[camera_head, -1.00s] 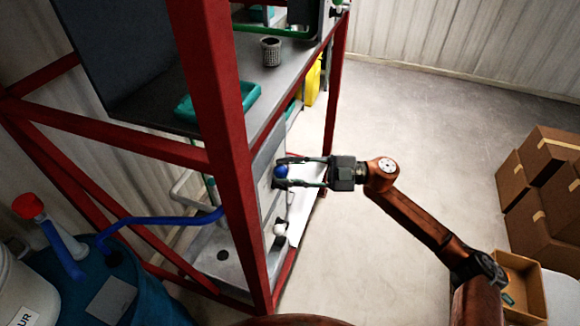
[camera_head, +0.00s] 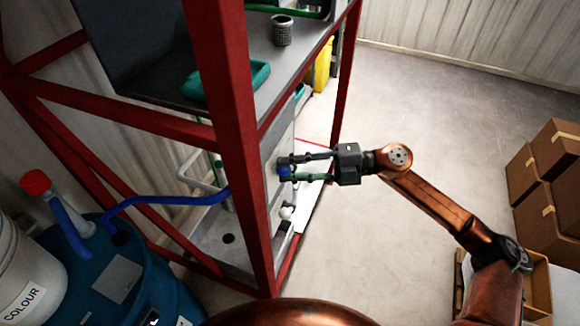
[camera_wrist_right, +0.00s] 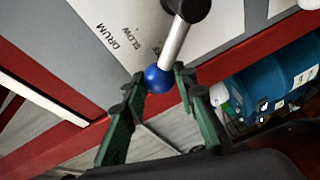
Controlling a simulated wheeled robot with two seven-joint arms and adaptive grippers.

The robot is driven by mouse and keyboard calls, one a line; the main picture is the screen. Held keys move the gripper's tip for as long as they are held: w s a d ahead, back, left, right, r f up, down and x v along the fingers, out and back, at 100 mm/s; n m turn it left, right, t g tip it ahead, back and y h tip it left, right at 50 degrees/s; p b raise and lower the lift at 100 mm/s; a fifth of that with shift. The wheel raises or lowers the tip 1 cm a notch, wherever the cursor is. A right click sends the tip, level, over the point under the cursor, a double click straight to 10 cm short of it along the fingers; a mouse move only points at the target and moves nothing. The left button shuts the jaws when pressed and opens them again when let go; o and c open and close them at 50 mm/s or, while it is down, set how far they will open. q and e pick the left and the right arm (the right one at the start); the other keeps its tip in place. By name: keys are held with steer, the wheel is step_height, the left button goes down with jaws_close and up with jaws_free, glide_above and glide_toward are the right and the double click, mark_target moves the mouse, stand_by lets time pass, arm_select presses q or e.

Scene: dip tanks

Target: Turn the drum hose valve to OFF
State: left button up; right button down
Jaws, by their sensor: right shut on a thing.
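The drum hose valve's lever (camera_wrist_right: 176,40) is a silver rod with a blue ball knob (camera_wrist_right: 158,79) at its end and a dark hub (camera_wrist_right: 188,8). It is mounted on a pale panel (camera_wrist_right: 95,14) printed with "DRUM" and "SLOW"; other marks are partly hidden. In the head view the knob (camera_head: 284,170) is at the front of the red-framed rack. My right gripper (camera_head: 288,168) reaches it from the right. Its fingers are shut on the knob, one on each side in the wrist view (camera_wrist_right: 160,76). My left gripper is not in view.
A red rack post (camera_head: 240,150) stands left of the valve. A white knob (camera_head: 287,212) sits below it. A blue hose (camera_head: 165,201) runs from the blue drum (camera_head: 160,285) behind the post.

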steer(key=shift+f, duration=0.1)
steer(key=c, duration=1.6)
jaws_free()
steer(key=shift+o, duration=0.3)
steer(key=d+r, duration=0.1)
steer(key=d, duration=1.1)
steer(key=shift+s+r, duration=0.25)
